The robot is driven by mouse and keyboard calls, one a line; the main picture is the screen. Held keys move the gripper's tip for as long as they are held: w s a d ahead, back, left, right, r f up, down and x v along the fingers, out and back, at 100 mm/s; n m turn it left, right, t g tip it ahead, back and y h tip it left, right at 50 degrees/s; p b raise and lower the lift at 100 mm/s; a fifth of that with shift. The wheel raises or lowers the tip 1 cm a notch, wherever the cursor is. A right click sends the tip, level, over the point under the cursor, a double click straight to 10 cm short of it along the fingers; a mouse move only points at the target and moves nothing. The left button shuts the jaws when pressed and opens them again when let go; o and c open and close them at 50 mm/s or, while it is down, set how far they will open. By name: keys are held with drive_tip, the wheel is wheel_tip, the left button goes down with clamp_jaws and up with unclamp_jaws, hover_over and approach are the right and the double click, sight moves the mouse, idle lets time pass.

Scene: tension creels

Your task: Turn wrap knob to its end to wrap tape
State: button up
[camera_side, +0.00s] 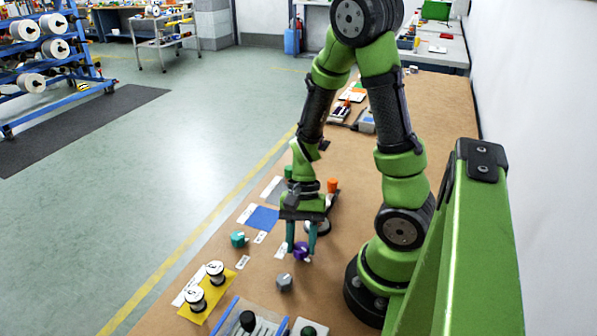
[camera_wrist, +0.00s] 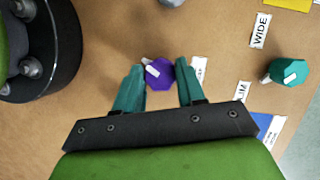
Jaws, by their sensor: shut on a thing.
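The purple knob (camera_wrist: 160,74), a faceted piece with a white pointer, sits on the brown bench top between my gripper's fingers. A partly covered white label (camera_wrist: 199,70) lies beside it; I cannot read it fully. The pointer aims up and left in the wrist view. In the side view the purple knob (camera_side: 301,251) is low between the teal fingertips. My gripper (camera_wrist: 160,68) reaches down over the knob and is shut on it; the gripper also shows in the side view (camera_side: 302,246). Finger contact is partly hidden.
A teal knob (camera_wrist: 289,71) stands to the right, near a WIDE label (camera_wrist: 260,30). A grey knob (camera_side: 285,282) is close in front. White spools (camera_side: 215,272) stand on a yellow mat (camera_side: 207,301). A blue mat (camera_side: 262,218) lies behind.

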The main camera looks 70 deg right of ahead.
drive_tip(key=shift+d+m+t, duration=0.1)
drive_tip(key=shift+m+t, duration=0.3)
drive_tip(key=shift+m, duration=0.6)
drive_tip(key=o, duration=1)
drive_tip(key=shift+o, duration=0.2)
drive_tip(key=s+v, duration=0.1)
drive_tip(key=v, duration=1.5)
drive_tip(key=shift+w+d+r, duration=0.2)
drive_tip(key=shift+w+r, duration=0.2)
drive_tip(key=shift+w, duration=0.05)
